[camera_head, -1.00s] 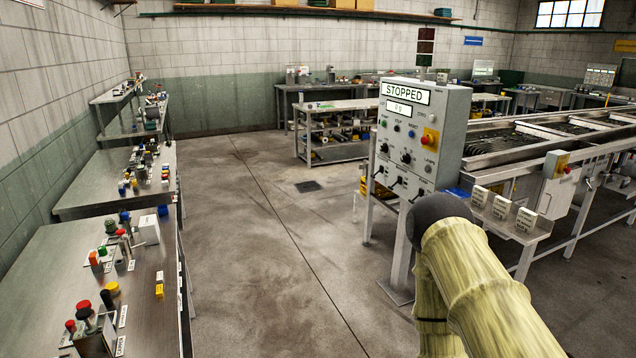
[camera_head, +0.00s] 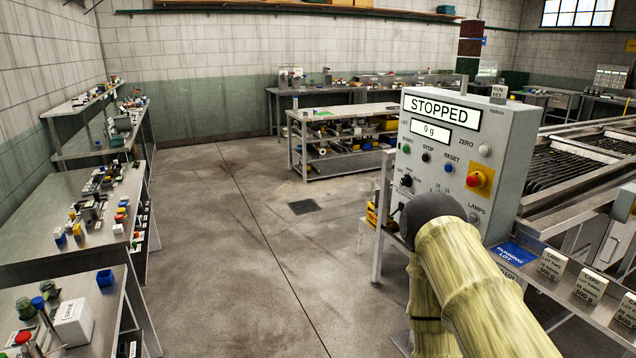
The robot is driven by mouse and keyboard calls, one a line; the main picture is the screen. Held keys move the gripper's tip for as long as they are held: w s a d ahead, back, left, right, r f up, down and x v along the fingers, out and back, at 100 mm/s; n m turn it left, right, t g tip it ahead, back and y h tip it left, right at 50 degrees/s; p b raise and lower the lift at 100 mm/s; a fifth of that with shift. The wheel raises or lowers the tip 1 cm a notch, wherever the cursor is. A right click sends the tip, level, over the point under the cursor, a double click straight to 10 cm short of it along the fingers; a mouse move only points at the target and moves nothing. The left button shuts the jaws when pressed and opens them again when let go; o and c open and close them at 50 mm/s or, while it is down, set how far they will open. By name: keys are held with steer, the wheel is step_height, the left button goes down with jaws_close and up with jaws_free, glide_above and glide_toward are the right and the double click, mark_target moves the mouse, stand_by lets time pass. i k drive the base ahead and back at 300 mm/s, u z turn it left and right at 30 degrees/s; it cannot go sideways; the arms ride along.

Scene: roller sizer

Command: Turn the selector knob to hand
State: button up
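The grey control box (camera_head: 465,150) stands right of centre, with a "STOPPED" display (camera_head: 441,111) and a "0 g" display below it. A black selector knob (camera_head: 407,181) sits at the lower left of its face. The small lettering around the knob is too small to read. My arm covers the lower middle of the face, so any other knobs there are hidden. My gripper is not in view; only my pale, ribbed arm with its dark joint shows.
A red button on a yellow plate (camera_head: 479,180) is on the box's right side. A shelf with cards (camera_head: 560,295) juts out to the right. Benches with small parts (camera_head: 70,255) line the left. The floor (camera_head: 250,240) between is clear.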

mark_target(407, 181)
steer(key=i, duration=1.95)
steer(key=u, duration=2.45)
steer(key=i, duration=0.2)
steer(key=z, duration=2)
